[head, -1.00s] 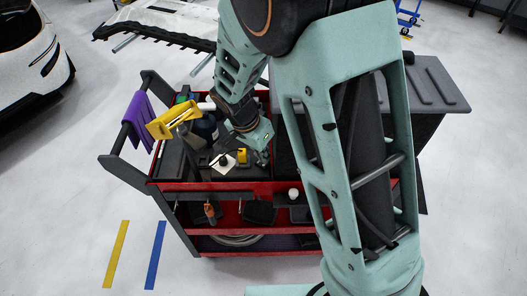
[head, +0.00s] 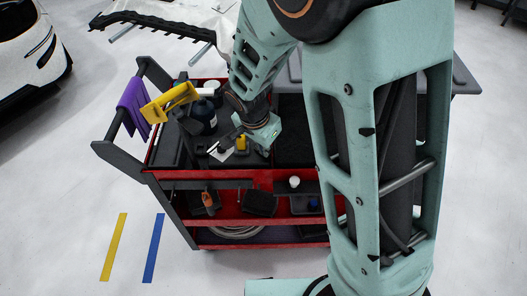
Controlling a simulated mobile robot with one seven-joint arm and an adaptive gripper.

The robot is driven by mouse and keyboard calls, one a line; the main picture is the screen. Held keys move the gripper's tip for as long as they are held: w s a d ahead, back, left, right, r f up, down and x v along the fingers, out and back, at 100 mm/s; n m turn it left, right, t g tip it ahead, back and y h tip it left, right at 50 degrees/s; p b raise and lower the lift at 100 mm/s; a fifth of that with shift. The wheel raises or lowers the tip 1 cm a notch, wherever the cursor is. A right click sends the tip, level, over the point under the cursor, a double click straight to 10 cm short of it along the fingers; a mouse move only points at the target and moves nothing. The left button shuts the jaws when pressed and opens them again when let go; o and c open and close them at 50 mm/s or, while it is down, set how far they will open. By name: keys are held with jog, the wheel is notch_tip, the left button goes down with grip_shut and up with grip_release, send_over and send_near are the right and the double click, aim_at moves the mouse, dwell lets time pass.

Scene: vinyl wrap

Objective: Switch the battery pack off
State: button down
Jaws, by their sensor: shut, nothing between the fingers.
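My gripper (head: 218,146) reaches over the cart's top tray from the teal wrist. It is small and dark against the dark tray, and its fingers look shut and empty. A small yellow and black item (head: 241,143) stands close beside it; this may be the battery pack, but I cannot tell for sure. A pale sheet (head: 222,155) lies by it on the tray. No switch can be made out at this size. I cannot tell whether the fingers touch anything.
The red and black cart (head: 165,176) has lower shelves with small items. A grey-topped table stands behind my arm.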

jog(key=shift+s+d, duration=0.1)
jog(key=shift+w+a+r, duration=0.25)
jog(key=shift+w+a, duration=0.25)
jog(key=shift+a, duration=0.1)
dwell(0.3)
jog(key=shift+a+r, duration=0.1)
jog(key=shift+r, duration=0.2)
jog(key=v, duration=0.4)
jog(key=s+a, duration=0.5)
jog(key=s, duration=0.6)
jog(key=shift+a+r, duration=0.2)
jog(key=shift+a, duration=0.1)
jog(key=shift+w, duration=0.1)
